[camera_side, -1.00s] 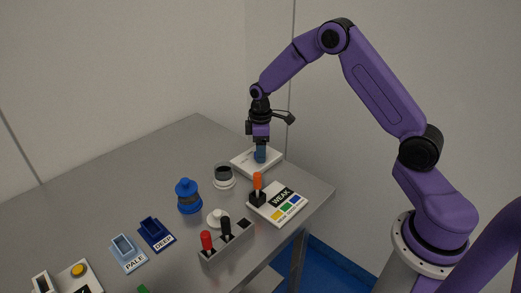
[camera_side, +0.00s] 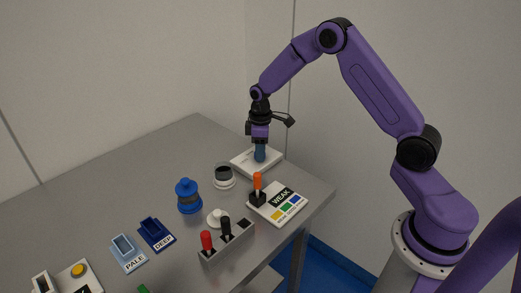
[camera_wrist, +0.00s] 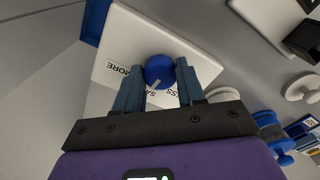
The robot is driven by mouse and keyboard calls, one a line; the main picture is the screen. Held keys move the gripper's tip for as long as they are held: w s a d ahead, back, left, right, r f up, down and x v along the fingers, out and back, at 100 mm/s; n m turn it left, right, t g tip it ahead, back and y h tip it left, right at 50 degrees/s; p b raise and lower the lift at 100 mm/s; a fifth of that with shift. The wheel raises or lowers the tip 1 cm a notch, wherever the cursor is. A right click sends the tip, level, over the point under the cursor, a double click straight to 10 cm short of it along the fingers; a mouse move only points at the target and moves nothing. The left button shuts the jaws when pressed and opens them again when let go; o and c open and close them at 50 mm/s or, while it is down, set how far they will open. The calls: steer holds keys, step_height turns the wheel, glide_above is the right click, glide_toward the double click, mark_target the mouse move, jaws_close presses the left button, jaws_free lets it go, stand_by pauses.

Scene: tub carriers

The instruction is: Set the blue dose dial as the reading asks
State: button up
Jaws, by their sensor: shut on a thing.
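The blue dose dial (camera_wrist: 158,71) sits on a white plate (camera_wrist: 118,48), which also shows in the side view (camera_side: 238,161). My gripper (camera_wrist: 160,68) is shut on the dial, with one finger on either side; it stands over the plate in the side view (camera_side: 260,154). The dial's pale mark points down and slightly left in the wrist view, towards lettering that starts "SA". "MORE" reads to its left; the word to its right is partly hidden and ends in "SS". The reading panel (camera_side: 278,205) shows "WEAK" above coloured patches.
An orange-handled lever (camera_side: 257,185) stands at the reading panel's left edge. Nearby are a dark-filled cup (camera_side: 223,173), a blue tub (camera_side: 187,196) and a block with red and black levers (camera_side: 229,241). Trays marked PALE (camera_side: 127,253) and DEEP (camera_side: 156,234) lie farther left.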

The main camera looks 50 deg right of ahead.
steer(key=m, duration=0.5)
steer(key=shift+a, duration=0.1)
steer(key=shift+m, duration=1.9)
steer(key=o, duration=1)
steer(key=shift+o, duration=0.2)
steer(key=shift+r, duration=0.1)
step_height(320, 180, up, 17)
steer(key=shift+r, duration=0.15)
